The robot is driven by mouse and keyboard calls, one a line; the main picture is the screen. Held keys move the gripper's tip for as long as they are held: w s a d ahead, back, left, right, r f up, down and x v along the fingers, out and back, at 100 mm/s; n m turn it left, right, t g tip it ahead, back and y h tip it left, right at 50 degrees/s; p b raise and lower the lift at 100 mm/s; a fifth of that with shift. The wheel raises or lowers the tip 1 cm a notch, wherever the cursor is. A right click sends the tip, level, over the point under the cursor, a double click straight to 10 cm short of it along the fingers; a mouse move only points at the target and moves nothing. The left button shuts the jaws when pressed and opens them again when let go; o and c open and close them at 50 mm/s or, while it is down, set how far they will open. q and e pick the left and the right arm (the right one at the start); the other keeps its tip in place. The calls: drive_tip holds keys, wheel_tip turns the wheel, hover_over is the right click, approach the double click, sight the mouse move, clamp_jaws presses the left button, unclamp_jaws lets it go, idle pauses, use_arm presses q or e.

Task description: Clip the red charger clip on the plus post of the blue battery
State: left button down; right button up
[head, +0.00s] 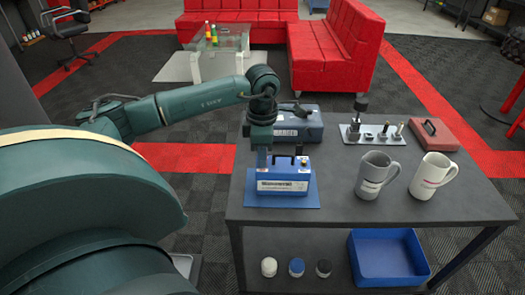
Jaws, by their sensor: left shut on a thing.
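The blue battery (304,185) stands upright on a blue mat (250,201) near the table's front left, with a pale label and a black handle on top. A small light-coloured post (305,161) shows at its top right. My left gripper (262,160) points down at the battery's top left corner and hides that corner. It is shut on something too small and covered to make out. I cannot pick out the red charger clip or its cable. I cannot tell whether the gripper touches the battery. My right gripper is not in view.
A blue-grey case (308,127) stands behind the battery. Right of it are a grey tray (349,137) with small parts, a red case (434,134), a grey mug (373,178) and a white mug (431,178). The table's front right is clear. A blue bin (388,262) sits below.

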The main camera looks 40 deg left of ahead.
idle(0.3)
use_arm(q)
drive_tip(key=c, duration=1.2)
unclamp_jaws()
drive_tip(key=shift+r, duration=0.1)
wheel_tip(320, 180, up, 12)
drive_tip(key=shift+f, duration=0.1)
drive_tip(key=shift+r, duration=0.6)
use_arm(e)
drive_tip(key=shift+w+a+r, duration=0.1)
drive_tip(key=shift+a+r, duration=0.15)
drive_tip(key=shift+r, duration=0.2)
